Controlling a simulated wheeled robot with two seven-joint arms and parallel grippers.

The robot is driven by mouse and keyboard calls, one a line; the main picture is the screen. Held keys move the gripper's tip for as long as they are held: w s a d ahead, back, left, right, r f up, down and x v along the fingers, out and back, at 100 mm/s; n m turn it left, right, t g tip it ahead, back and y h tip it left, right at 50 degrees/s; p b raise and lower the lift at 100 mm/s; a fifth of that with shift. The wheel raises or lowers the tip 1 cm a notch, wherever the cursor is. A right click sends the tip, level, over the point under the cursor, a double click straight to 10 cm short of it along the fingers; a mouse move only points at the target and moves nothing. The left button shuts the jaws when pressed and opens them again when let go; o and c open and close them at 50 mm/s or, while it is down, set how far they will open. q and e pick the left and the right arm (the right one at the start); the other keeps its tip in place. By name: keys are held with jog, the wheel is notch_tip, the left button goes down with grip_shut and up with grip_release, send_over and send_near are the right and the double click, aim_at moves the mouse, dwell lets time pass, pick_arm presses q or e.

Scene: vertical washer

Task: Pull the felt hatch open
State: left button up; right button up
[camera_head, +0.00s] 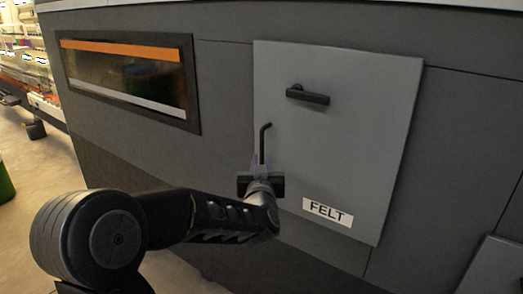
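The felt hatch (350,150) is a large grey panel on the front of the dark machine, with a white FELT label (327,212) near its bottom edge. A thin black bent handle (264,138) runs down along its left side. My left gripper (262,164) is at the lower part of this handle. The gripper body hides the handle's lower end. The panel looks closed or nearly so. My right gripper is not in view.
A black latch (308,95) sits on the hatch's upper part. A dark window (128,78) with an orange strip is to its left. Another grey panel (496,268) shows at the lower right. Open floor (38,170) lies at the left, with a green bin (5,184) at the edge.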

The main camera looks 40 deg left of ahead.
aim_at(262, 150)
pick_arm(q)
jog(key=p+x, duration=0.1)
jog(key=x, duration=0.6)
jog(key=shift+w+a+f, duration=0.1)
jog(key=shift+w+a, duration=0.15)
jog(key=shift+w, duration=0.05)
grip_shut()
dwell(1.2)
